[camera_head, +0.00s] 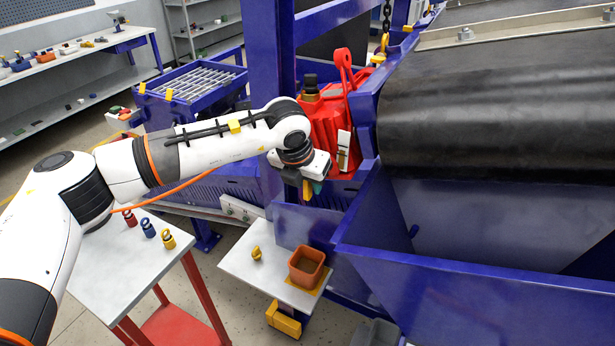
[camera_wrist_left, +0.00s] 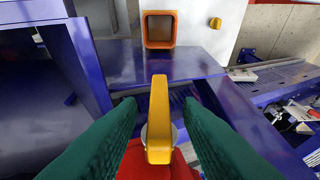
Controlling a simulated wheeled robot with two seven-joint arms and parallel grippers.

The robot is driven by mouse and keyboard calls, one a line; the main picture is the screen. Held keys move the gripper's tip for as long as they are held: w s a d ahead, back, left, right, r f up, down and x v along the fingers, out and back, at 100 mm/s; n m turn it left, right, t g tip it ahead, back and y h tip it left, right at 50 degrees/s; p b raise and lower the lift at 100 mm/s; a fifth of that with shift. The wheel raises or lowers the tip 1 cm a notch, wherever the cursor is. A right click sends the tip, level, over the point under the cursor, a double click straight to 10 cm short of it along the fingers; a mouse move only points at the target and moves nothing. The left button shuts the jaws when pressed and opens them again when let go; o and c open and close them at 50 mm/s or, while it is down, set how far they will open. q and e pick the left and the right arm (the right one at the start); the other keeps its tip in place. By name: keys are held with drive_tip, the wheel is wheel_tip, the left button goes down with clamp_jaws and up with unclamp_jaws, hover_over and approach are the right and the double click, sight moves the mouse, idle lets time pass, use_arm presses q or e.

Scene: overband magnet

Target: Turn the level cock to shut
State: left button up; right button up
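The level cock is a yellow lever handle on a round metal stem at the lower front of the red housing (camera_head: 324,122). In the left wrist view the yellow lever (camera_wrist_left: 159,115) points straight up the picture, and the red housing (camera_wrist_left: 135,167) shows below it. My left gripper (camera_wrist_left: 160,112) has its two green fingers on either side of the lever, with a visible gap on both sides. In the head view the left gripper (camera_head: 313,189) is in front of the housing, and its wrist hides most of the lever (camera_head: 307,190). My right gripper is out of view.
A small shelf holds an orange square cup (camera_head: 306,266) and a yellow knob (camera_head: 257,254) below the gripper. A blue chute (camera_head: 450,270) and a black belt drum (camera_head: 480,125) stand close on the right. A white table (camera_head: 128,262) carries several coloured padlock-like pieces.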

use_arm(q)
drive_tip(key=shift+f, duration=0.15)
drive_tip(key=shift+c, duration=0.5)
clamp_jaws()
drive_tip(key=shift+f+h+b, duration=0.15)
drive_tip(key=shift+h+b, duration=0.25)
drive_tip(key=shift+b, duration=0.3)
drive_tip(key=shift+w+a+f+n+g+h+b, duration=0.2)
drive_tip(key=shift+n+g+h+b, duration=0.5)
drive_tip(key=shift+h+b, duration=1.85)
drive_tip(key=shift+w+a+f+n+g+h+b, duration=0.1)
drive_tip(key=shift+a+f+n+g+h+b, duration=0.4)
drive_tip(key=shift+h+b, duration=2.1)
drive_tip(key=shift+w+a+r+n+g+h+b, duration=0.1)
drive_tip(key=shift+n+g+h+b, duration=0.8)
drive_tip(key=shift+h+b, duration=1.65)
